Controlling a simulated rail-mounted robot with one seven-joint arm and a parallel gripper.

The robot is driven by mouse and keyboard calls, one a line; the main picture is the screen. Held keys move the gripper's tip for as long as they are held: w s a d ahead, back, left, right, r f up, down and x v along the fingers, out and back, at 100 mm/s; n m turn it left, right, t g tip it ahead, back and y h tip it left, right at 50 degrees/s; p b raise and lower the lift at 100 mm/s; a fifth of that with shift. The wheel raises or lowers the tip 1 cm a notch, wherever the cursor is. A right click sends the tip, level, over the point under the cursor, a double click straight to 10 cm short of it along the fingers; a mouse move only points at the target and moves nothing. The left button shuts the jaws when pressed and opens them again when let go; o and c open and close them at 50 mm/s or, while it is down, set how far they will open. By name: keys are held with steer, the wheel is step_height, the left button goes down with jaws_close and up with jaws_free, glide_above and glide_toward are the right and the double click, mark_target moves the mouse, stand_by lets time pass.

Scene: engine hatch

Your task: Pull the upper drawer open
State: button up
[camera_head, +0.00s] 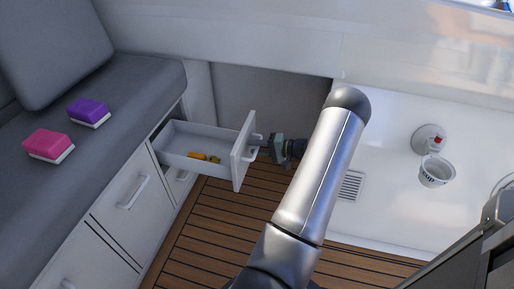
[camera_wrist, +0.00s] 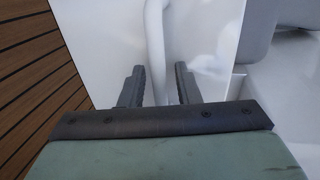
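The upper drawer (camera_head: 206,141) stands pulled well out of the cabinet under the grey bench, with a few small orange-yellow items inside. Its white front panel (camera_head: 244,150) carries a white handle (camera_head: 252,148). My gripper (camera_head: 266,148) is at this handle, on the outer side of the drawer front. In the wrist view, the handle (camera_wrist: 155,40) runs upright between the two dark fingers of my gripper (camera_wrist: 157,85). Gaps show on both sides of the handle, so the fingers are open around it. The lower end of the handle is hidden behind the gripper body.
A pink-white sponge (camera_head: 48,146) and a purple-white sponge (camera_head: 89,112) lie on the bench (camera_head: 130,85). Closed cabinet fronts with handles (camera_head: 133,192) are at left. Wooden floor (camera_head: 205,230) lies below. A white cup (camera_head: 435,172) hangs at right.

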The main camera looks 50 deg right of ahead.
steer(key=p+v, duration=0.4)
steer(key=v, duration=1.3)
steer(key=shift+s, duration=0.15)
steer(key=shift+d, duration=0.1)
